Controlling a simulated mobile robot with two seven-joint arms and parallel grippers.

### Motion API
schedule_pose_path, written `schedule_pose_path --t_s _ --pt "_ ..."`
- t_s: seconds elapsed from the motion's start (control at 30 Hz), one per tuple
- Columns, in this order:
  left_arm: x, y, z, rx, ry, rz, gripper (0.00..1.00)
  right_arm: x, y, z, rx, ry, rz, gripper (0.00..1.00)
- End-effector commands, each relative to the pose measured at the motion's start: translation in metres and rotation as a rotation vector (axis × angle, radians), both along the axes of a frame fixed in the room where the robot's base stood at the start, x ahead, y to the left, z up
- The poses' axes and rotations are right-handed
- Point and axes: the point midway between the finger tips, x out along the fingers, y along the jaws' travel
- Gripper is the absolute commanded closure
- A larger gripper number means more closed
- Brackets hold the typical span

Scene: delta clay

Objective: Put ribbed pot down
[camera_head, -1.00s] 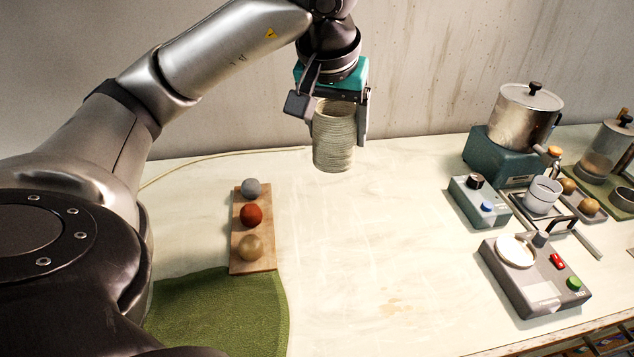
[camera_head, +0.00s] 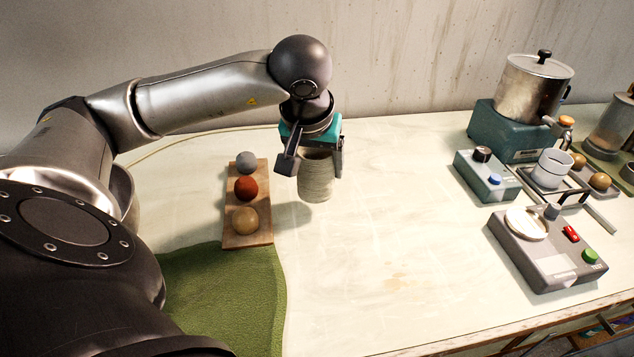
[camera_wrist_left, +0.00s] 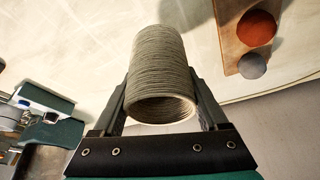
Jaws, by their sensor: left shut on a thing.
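The ribbed pot (camera_head: 316,180) is a pale grey-beige cylinder with fine horizontal ridges. My left gripper (camera_head: 314,162) is shut on it near its rim, with a finger on either side. My right gripper is not in view.
A wooden board (camera_head: 262,233) with grey, red and tan balls lies left of the pot, near a green cloth (camera_head: 225,300). A metal pot on a teal base (camera_head: 505,135), a grey box (camera_head: 545,260) and other devices stand at right. The middle table (camera_head: 400,220) is clear.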

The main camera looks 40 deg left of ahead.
Motion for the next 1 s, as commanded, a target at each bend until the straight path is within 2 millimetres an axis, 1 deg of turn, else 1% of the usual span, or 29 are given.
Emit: schedule_pose_path --t_s 0.03,0.13,0.3,0.37,0.63,0.77,0.8,1.0 --pt "0.0 0.0 -0.002 0.001 -0.001 0.001 0.85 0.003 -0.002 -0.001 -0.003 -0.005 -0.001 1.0" --pt "0.0 0.0 -0.011 0.0 0.001 0.0 0.85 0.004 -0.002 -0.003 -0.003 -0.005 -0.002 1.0" --pt "-0.001 0.0 -0.038 0.0 0.004 0.001 0.85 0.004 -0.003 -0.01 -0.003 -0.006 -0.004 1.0" --pt "0.0 0.0 -0.044 0.0 0.001 0.0 0.85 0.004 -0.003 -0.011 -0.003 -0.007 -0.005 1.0" --pt "0.0 0.0 -0.044 -0.001 -0.002 0.001 0.85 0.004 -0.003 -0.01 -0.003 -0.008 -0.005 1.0" --pt "0.0 0.0 -0.047 -0.001 -0.002 0.001 0.85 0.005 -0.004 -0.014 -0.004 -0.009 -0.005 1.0" --pt "0.0 0.0 -0.047 0.0 0.0 0.0 0.23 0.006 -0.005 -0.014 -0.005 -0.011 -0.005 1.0" --pt "0.0 0.0 -0.046 0.0 0.0 0.0 0.0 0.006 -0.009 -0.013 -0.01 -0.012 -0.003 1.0"
